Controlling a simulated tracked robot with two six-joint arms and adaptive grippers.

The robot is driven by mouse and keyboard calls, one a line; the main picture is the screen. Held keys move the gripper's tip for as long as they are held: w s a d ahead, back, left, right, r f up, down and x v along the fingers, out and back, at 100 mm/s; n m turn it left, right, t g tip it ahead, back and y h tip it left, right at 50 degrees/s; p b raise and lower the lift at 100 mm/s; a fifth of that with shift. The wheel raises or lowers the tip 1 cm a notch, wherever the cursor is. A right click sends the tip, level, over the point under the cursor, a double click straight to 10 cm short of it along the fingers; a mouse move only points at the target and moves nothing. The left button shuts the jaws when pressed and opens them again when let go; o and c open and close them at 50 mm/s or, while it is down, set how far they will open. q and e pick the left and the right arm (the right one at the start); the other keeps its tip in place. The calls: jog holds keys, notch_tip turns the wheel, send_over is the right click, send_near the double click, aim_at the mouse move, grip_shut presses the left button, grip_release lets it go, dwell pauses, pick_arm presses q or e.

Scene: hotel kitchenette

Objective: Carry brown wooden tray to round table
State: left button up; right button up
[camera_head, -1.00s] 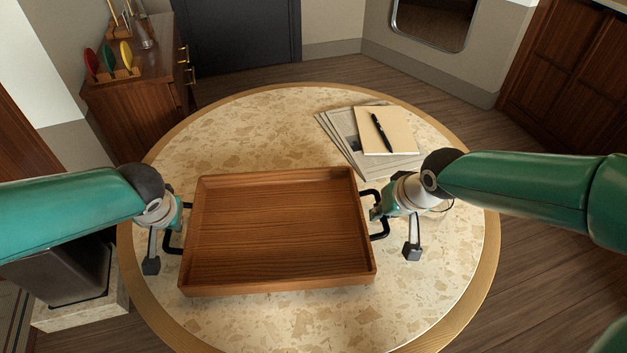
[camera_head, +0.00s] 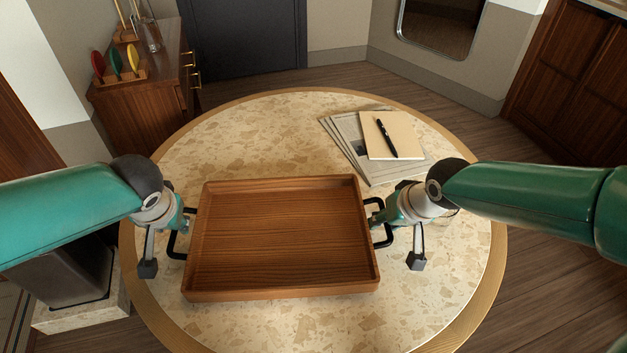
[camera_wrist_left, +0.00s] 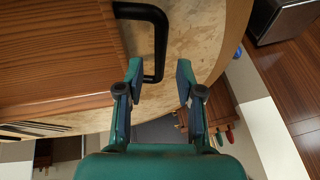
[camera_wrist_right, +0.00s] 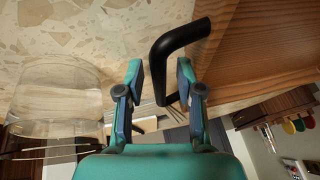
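The brown wooden tray (camera_head: 281,235) is empty and sits level on the round table (camera_head: 250,130), which has a speckled stone top and wooden rim. It has a black handle at each side. My left gripper (camera_head: 166,240) is at the left handle (camera_head: 178,246). In the left wrist view the fingers (camera_wrist_left: 157,82) are apart, with the handle (camera_wrist_left: 160,45) showing between and beyond their tips. My right gripper (camera_head: 395,232) is at the right handle (camera_head: 385,239). In the right wrist view its fingers (camera_wrist_right: 160,75) are apart on either side of the handle (camera_wrist_right: 180,42). Neither grips it.
Newspapers (camera_head: 347,140) under a tan notebook (camera_head: 392,136) with a black pen (camera_head: 386,138) lie at the table's back right. A clear glass-like object (camera_wrist_right: 55,100) shows beside my right gripper. A wooden cabinet (camera_head: 140,110) stands back left. The table's left back is clear.

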jog(key=shift+r, duration=0.1)
pick_arm(q)
jog(key=v, duration=0.7)
jog(key=shift+r, duration=0.25)
pick_arm(e)
jog(key=v, duration=1.1)
jog(key=shift+s+r, duration=0.2)
jog(key=shift+r, duration=0.1)
pick_arm(q)
jog(key=shift+s+d, duration=0.1)
jog(key=shift+s, duration=0.1)
pick_arm(e)
jog(key=shift+s+d, duration=0.1)
